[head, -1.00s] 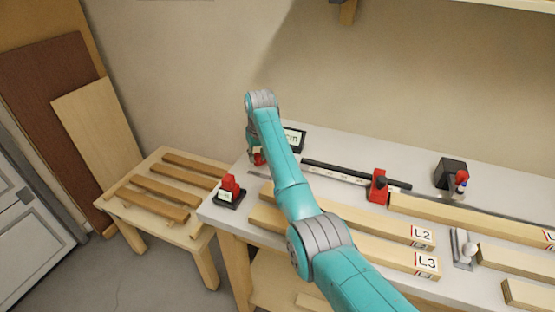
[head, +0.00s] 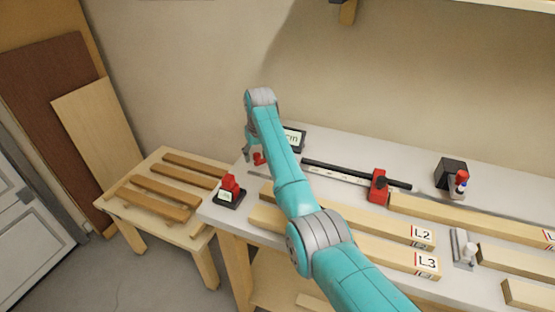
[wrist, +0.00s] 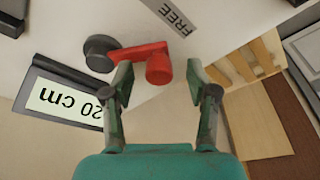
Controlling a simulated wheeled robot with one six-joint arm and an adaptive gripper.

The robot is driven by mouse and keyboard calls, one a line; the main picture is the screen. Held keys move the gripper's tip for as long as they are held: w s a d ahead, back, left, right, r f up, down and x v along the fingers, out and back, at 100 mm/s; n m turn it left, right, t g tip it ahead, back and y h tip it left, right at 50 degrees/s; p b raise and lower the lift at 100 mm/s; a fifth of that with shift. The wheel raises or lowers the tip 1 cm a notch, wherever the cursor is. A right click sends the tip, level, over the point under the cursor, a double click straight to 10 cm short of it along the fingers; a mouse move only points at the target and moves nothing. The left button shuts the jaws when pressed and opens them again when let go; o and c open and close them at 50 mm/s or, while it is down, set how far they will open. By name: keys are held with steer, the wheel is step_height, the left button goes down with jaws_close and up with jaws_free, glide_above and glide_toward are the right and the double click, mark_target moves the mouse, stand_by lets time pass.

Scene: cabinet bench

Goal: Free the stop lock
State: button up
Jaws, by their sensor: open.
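The stop lock is a red lever with a round red knob (wrist: 159,68) and a dark grey round pivot (wrist: 100,53). In the wrist view its knob lies between the open, apart fingertips of my gripper (wrist: 160,78). I cannot tell whether either finger touches it. A grey label reading FREE (wrist: 172,14) lies beyond the knob; the lever does not point at it. In the head view a bit of the red lever (head: 259,158) shows beside my gripper (head: 247,152), at the bench's far left end; my arm hides part of it.
A display (head: 294,139) reading cm stands close beside the gripper; the wrist view shows 20 cm. A black rail with a red stop (head: 378,186) and long boards (head: 380,223) lie to the right.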

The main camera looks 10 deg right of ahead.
steer(key=shift+r, duration=4.3)
